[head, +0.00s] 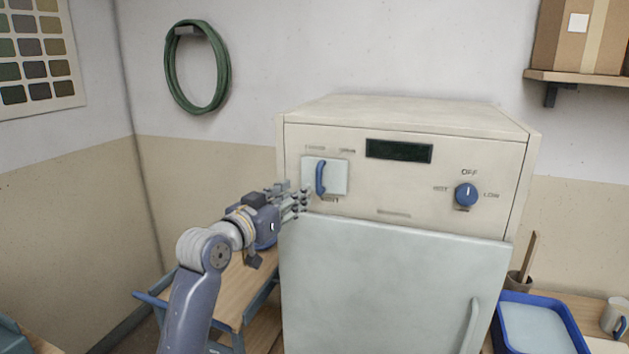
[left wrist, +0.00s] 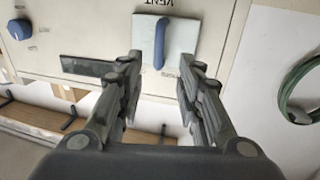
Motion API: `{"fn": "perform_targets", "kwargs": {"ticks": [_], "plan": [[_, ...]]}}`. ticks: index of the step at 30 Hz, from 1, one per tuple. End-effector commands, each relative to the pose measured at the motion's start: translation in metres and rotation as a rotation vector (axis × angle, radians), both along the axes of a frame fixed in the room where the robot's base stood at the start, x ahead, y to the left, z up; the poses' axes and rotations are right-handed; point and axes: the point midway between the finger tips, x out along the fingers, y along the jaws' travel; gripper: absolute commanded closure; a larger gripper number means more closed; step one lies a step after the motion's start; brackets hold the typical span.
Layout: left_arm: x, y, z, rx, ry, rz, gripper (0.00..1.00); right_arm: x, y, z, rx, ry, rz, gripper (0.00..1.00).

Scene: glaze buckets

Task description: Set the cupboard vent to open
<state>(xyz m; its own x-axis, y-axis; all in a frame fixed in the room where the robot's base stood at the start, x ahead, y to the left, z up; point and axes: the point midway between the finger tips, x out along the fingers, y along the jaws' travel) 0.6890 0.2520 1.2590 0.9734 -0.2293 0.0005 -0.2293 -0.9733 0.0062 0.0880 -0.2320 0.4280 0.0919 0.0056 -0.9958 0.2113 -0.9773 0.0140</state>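The cupboard (head: 390,280) is a cream cabinet with a control panel across its top. A VENT label is readable there; other labels are too small or partly hidden. My left gripper (head: 298,198) is open and empty, just below and left of the handle; it also shows in the left wrist view (left wrist: 157,80). My right gripper is not in view.
A blue knob (head: 467,194) marked OFF and LOW and a dark display (head: 398,151) share the panel. A wooden-topped cart (head: 235,290) stands left of the cupboard. A blue tray (head: 540,325) lies at the right. A green hose (head: 170,75) hangs on the wall.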

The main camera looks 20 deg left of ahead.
Motion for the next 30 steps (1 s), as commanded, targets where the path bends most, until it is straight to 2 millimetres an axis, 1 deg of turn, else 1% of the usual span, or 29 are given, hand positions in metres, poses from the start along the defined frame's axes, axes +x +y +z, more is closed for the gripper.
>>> {"fn": "perform_targets", "kwargs": {"ticks": [1, 9, 15, 21, 30], "plan": [[0.008, -0.003, 0.003, -0.001, 0.001, -0.001, 0.67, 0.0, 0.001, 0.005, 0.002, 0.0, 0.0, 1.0], [0.049, -0.012, 0.002, -0.001, 0.002, 0.0, 0.67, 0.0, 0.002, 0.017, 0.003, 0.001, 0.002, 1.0], [0.072, -0.018, 0.001, -0.001, 0.001, 0.0, 0.67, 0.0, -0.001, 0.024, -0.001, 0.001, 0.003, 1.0], [0.084, -0.02, 0.0, 0.0, 0.001, 0.0, 0.67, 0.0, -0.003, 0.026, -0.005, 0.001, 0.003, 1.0], [0.087, -0.021, -0.001, 0.001, 0.0, 0.001, 0.67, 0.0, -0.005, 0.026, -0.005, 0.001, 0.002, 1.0]]}}
